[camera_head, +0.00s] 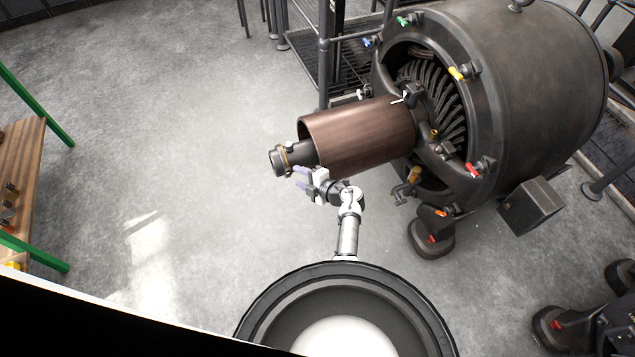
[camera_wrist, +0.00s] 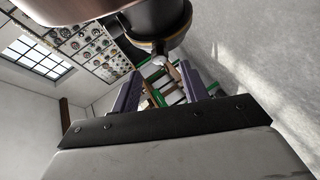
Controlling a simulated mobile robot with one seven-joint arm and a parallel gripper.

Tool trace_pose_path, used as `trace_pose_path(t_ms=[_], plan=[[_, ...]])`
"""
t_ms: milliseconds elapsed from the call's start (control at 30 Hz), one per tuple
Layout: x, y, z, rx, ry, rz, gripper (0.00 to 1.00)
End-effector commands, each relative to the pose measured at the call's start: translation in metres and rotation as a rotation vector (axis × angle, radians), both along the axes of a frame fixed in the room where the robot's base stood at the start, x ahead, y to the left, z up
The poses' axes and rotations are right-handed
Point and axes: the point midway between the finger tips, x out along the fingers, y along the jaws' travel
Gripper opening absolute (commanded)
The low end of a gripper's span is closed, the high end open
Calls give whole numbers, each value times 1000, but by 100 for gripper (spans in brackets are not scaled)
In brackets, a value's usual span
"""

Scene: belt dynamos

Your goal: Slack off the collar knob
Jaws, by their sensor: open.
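A dark collar (camera_head: 280,160) with a thin yellowish ring sits on the shaft end, just left of the brown cylinder (camera_head: 360,136). A small knob (camera_head: 290,146) shows on the collar's upper side in the head view. In the wrist view the collar (camera_wrist: 158,22) hangs above my gripper, and a small pale knob or lever (camera_wrist: 172,71) sticks down from it. My gripper (camera_head: 301,177) is open and empty, just below and right of the collar. In the wrist view its two purple fingers (camera_wrist: 160,72) stand on either side of that part; I cannot tell whether they touch it.
The big dark dynamo housing (camera_head: 530,75) with coloured handles stands at the right. A wooden bench (camera_head: 22,165) with green legs is at the left edge. Railings (camera_head: 324,60) stand behind. The grey floor (camera_head: 190,120) on the left is clear.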

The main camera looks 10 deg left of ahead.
Motion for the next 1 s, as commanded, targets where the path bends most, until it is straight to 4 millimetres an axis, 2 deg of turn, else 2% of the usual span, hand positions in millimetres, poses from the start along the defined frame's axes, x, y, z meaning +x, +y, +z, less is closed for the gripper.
trace_pose_path(t_ms=[33, 200, 400, 600, 1000], plan=[[-6, -12, 6, 0, 0, -7, 44], [-22, -44, 18, 0, -1, -5, 44], [-35, -68, 28, 0, -1, -2, 44], [-40, -77, 32, 0, 0, -1, 44], [-40, -77, 32, 0, -1, 0, 44]])
